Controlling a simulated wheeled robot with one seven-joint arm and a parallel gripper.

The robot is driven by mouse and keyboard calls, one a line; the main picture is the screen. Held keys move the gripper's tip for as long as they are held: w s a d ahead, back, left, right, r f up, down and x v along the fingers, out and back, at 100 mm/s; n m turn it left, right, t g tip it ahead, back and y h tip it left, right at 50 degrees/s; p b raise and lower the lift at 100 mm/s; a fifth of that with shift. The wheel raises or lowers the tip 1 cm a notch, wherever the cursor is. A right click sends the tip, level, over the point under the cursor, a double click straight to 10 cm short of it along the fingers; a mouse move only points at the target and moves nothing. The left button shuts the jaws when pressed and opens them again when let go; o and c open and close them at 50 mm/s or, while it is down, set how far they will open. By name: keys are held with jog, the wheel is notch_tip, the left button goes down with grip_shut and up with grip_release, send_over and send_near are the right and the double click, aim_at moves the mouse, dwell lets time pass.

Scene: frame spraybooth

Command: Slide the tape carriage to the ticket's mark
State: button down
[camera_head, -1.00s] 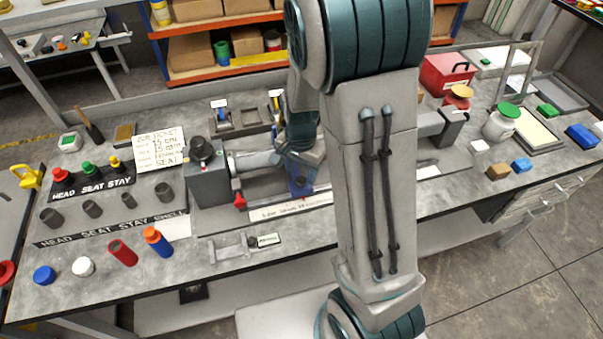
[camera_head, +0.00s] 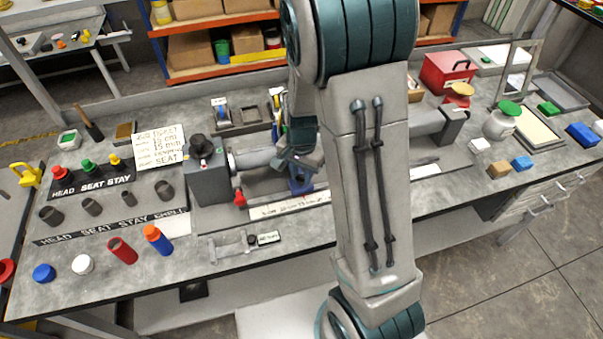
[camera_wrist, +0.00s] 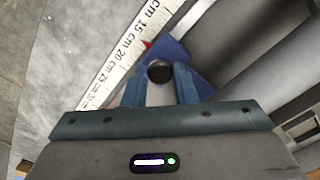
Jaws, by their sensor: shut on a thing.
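The blue tape carriage (camera_head: 301,187) sits on the rail behind the white scale strip (camera_head: 290,205). In the wrist view the blue carriage (camera_wrist: 178,52) has a black knob (camera_wrist: 160,72) between my two fingers. My gripper (camera_wrist: 160,80) is shut on this knob. A small red pointer (camera_wrist: 147,44) on the carriage lies by the scale (camera_wrist: 130,50), close to the 15 cm print. The head view also shows my gripper (camera_head: 297,160), partly hidden by my arm.
A grey machine block (camera_head: 208,172) with a black knob stands at the rail's left end. A red part (camera_head: 240,198) is beside it. A small gauge (camera_head: 235,245) lies in front. Caps and sockets fill the left bench. My arm hides the rail's middle.

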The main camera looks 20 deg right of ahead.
jog(key=c, duration=1.2)
grip_release()
jog(key=shift+d, duration=0.1)
jog(key=shift+o, duration=0.2)
jog(key=shift+r, duration=0.1)
notch_tip(320, 180, up, 14)
jog(key=b, duration=0.1)
jog(key=s+r+n+t, duration=0.2)
jog(key=s+n, duration=0.2)
jog(key=s, duration=0.3)
jog(key=s+r+n+t, duration=0.1)
jog(key=s+r+n, duration=0.1)
jog(key=s+n, duration=0.3)
jog(key=s, duration=0.2)
jog(key=shift+s+r+t, duration=0.3)
jog(key=shift+s+t, duration=0.05)
jog(key=shift+t, duration=0.05)
